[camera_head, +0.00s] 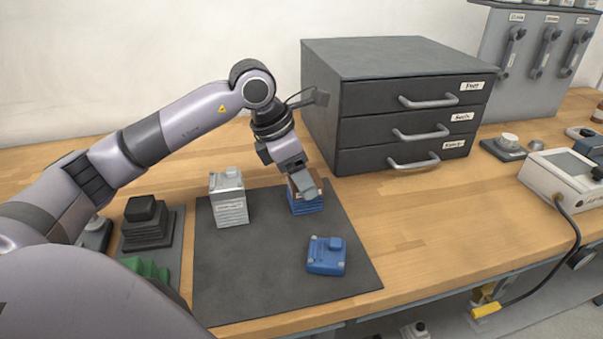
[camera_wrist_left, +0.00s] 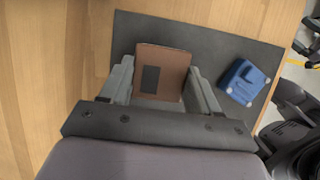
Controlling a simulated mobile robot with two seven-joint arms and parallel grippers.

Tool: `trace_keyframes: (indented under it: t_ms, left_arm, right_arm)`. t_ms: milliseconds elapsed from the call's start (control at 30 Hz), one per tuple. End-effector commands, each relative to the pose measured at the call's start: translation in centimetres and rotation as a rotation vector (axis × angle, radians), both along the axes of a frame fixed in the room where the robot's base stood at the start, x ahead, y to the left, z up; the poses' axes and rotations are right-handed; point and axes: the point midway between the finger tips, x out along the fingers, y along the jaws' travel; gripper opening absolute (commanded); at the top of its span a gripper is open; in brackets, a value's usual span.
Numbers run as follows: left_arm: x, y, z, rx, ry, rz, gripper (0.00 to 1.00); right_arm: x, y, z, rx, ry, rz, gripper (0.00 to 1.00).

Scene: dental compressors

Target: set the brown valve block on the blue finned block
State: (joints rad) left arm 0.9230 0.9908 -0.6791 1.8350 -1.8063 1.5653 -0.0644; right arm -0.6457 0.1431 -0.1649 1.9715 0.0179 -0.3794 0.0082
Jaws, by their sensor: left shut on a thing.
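The brown valve block (camera_wrist_left: 162,72) sits between the fingers of my left gripper (camera_wrist_left: 160,95) in the left wrist view. In the head view my left gripper (camera_head: 303,188) is shut on it, and only a little of the brown block (camera_head: 294,186) shows behind the fingers. The blue finned block (camera_head: 306,204) stands on the dark mat directly below the brown block. The two look touching or nearly so; I cannot tell which. The finned block is hidden in the left wrist view. My right gripper is not in view.
A blue cap-like block (camera_head: 326,255) lies on the dark mat (camera_head: 250,270) in front. A grey-white finned block (camera_head: 229,198) stands left on the mat. A dark drawer cabinet (camera_head: 400,105) stands close behind. Dark and green parts sit at left.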

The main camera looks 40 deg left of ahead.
Motion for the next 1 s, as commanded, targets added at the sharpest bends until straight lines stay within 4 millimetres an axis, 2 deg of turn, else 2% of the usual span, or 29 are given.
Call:
trace_keyframes:
  t_ms: [200,233,300,500,533,567,800,1000]
  left_arm:
    - [0.0,0.0,0.1,-0.001,-0.002,0.000,0.23]
    - [0.0,0.0,0.1,-0.001,-0.002,0.000,0.71]
    - [0.0,0.0,0.1,-0.001,-0.002,0.000,0.91]
    - [0.0,0.0,0.1,0.000,-0.001,0.000,0.91]
    - [0.0,0.0,0.0,0.001,0.001,0.000,0.98]
    - [0.0,0.0,0.0,0.001,0.001,0.000,1.00]
    - [0.0,0.0,0.1,0.000,0.000,0.000,1.00]
    - [0.0,0.0,1.2,-0.001,-0.001,0.000,1.00]
  right_arm:
    - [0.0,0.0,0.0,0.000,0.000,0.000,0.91]
    - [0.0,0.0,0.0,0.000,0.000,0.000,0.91]
    - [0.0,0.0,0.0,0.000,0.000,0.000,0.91]
    - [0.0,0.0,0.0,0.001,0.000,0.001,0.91]
    - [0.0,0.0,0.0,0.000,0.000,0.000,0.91]
    - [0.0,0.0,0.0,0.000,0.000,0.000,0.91]
    - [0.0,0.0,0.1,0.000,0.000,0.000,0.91]
    - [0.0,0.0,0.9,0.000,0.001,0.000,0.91]
